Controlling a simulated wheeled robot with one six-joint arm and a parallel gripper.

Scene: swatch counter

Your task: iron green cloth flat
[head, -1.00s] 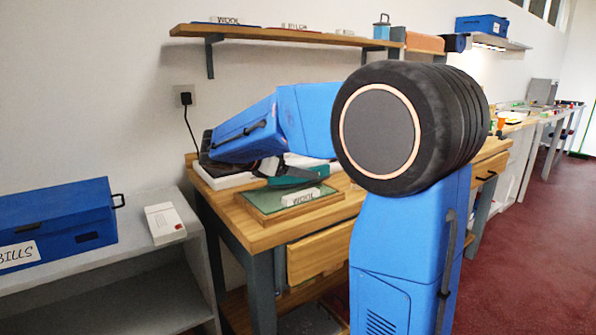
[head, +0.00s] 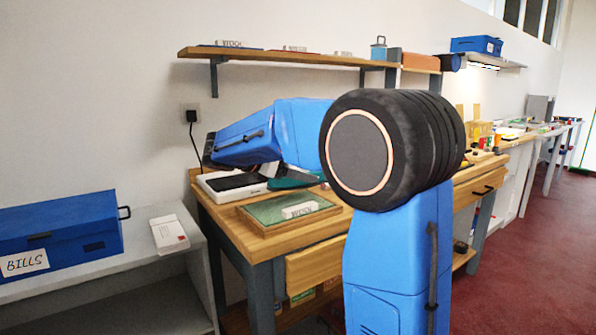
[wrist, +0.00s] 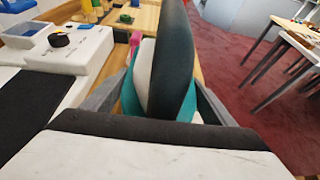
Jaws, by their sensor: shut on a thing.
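The green cloth (head: 275,212) lies on a wooden board (head: 262,229) on the workbench, with a white WOOL label (head: 299,210) on it. My gripper (wrist: 152,92) is shut on a teal and white iron (wrist: 188,103) with a tall dark handle (wrist: 171,60); one grey finger shows on each side of it. A teal shape (head: 293,181) behind the cloth in the head view looks like the iron, partly covered by my arm. My gripper is hidden in the head view. Contact under the iron cannot be seen.
A white tray with a black pad (head: 234,181) sits at the bench's left rear. A white unit with a dark knob (wrist: 59,40) stands nearby. A shelf (head: 290,57) runs above. A blue BILLS box (head: 60,236) and a white device (head: 169,233) stand to the left.

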